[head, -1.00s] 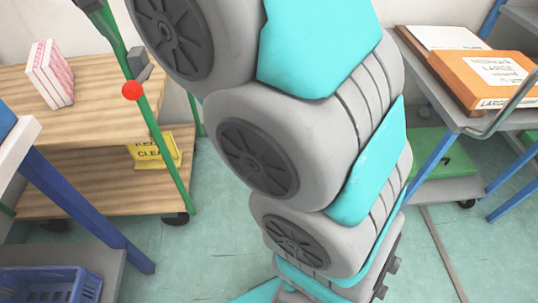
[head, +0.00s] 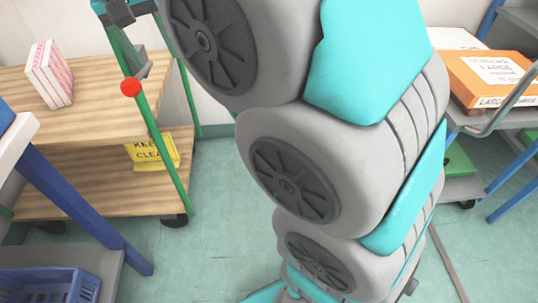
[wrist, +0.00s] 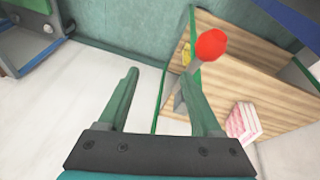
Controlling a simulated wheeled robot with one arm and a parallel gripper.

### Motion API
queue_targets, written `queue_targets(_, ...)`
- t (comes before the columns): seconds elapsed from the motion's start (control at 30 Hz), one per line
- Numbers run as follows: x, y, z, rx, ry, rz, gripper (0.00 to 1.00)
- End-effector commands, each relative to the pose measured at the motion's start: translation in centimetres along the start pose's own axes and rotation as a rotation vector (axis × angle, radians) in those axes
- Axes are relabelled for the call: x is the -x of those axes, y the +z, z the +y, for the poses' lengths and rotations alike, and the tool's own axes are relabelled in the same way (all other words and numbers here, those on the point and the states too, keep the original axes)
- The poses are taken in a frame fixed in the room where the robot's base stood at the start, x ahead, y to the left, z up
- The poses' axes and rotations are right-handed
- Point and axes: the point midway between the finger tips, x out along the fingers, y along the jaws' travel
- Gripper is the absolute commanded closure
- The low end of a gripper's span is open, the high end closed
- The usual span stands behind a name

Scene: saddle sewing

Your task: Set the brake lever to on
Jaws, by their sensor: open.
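The brake lever has a round red knob (head: 131,87) and a grey arm beside the green post of the wooden trolley (head: 85,78) in the head view. In the wrist view the red knob (wrist: 211,45) is just beyond and to the right of the right fingertip. My gripper (wrist: 160,82) has its two green fingers apart with nothing between them. The right finger partly covers the base of the lever, and I see no clear contact. Any on or off marking is not visible.
A pink and white box (head: 50,73) stands on the trolley's top shelf, and a yellow sign (head: 153,152) is on the lower one. A blue crate (head: 48,285) is at bottom left. An orange box (head: 488,78) lies on a cart at right.

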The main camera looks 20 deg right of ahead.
Motion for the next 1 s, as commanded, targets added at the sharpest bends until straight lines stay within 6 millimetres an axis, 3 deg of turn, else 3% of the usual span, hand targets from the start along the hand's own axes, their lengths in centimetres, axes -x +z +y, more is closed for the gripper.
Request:
queue_targets(0.5,-5.0,6.3,5.4,0.053,0.007,-0.12,0.34)
queue_targets(1.0,-9.2,13.6,9.0,0.089,-0.014,-0.229,0.34)
